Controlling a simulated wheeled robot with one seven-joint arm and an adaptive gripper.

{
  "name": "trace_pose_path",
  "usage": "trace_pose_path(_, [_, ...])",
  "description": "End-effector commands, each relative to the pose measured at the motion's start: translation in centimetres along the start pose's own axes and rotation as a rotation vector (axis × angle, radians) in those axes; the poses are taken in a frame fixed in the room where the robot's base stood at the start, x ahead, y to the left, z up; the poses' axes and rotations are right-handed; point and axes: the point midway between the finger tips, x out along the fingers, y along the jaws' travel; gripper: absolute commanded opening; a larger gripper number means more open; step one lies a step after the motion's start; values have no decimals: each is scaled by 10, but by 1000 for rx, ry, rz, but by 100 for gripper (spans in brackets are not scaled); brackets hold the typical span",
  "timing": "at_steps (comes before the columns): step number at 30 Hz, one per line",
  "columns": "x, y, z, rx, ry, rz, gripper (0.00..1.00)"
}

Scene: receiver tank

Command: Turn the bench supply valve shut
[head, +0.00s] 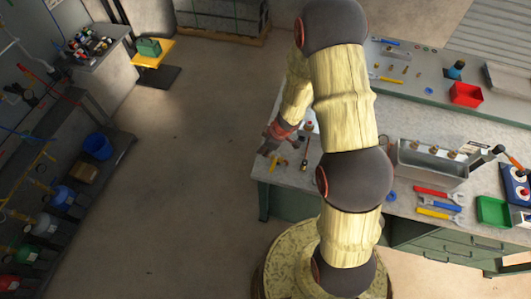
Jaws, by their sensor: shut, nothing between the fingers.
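A small yellow lever-like piece (281,163), which looks like the bench valve's handle, shows at the left end of the grey workbench (265,176). A thin dark upright part (305,160) stands just right of it. My gripper (268,150) hangs over the bench's left end, close above and left of the yellow piece. Its fingers look closed, with nothing seen between them. The view is too small to tell whether they touch the yellow piece, or how far the valve is turned. My arm hides the middle of the bench.
A grey metal tank or bin (430,165), red, blue and yellow wrenches (437,202) and a green tray (493,211) stand on the bench at right. A red bin (466,94) sits on the rear counter.

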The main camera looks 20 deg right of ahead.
Motion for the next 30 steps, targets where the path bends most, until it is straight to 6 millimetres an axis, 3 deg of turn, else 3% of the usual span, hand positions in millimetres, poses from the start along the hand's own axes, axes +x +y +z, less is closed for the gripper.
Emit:
trace_pose_path(3, [29,-1,2,1,-1,-3,0])
trace_pose_path(11, [78,-1,1,1,-1,-2,0])
trace_pose_path(19, [65,0,31,4,1,1,0])
trace_pose_path(30, [63,0,38,2,0,-1,0])
